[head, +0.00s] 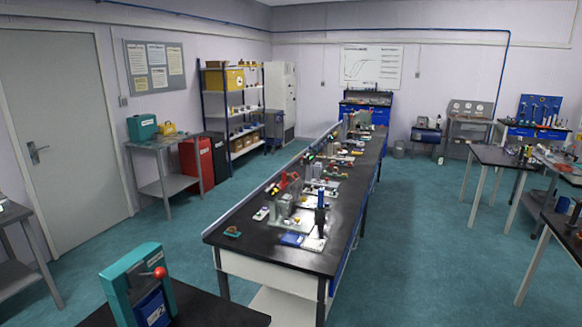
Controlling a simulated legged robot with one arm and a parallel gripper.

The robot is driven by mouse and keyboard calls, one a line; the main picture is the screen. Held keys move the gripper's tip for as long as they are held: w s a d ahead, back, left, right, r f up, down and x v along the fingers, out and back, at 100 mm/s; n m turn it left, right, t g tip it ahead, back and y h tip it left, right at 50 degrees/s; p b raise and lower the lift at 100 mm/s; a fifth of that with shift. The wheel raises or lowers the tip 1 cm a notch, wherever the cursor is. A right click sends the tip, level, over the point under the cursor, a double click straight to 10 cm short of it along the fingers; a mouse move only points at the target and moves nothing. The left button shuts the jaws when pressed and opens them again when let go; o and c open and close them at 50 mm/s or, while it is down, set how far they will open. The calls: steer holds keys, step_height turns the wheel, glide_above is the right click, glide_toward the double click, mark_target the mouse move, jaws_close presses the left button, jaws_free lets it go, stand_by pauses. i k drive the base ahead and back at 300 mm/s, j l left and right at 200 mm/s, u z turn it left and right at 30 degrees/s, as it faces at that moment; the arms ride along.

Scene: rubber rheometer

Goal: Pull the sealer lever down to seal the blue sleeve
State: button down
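A teal frame-shaped device (118,285), which looks like the sealer, stands on a dark table at the lower left of the head view. A short lever with a red ball knob (159,272) sticks out to the right from its upper part. A blue piece with a pale label (152,309), which looks like the blue sleeve, sits inside the frame below the lever. The bottom of the device is cut off by the picture edge. My gripper is not in view.
The dark table (222,312) shows only its far corner. A long black bench (315,255) crowded with small instruments runs away behind it. Green floor is open between the bench and the door (62,130). More tables stand at the right.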

mark_target(160, 273)
steer(key=u, duration=1.35)
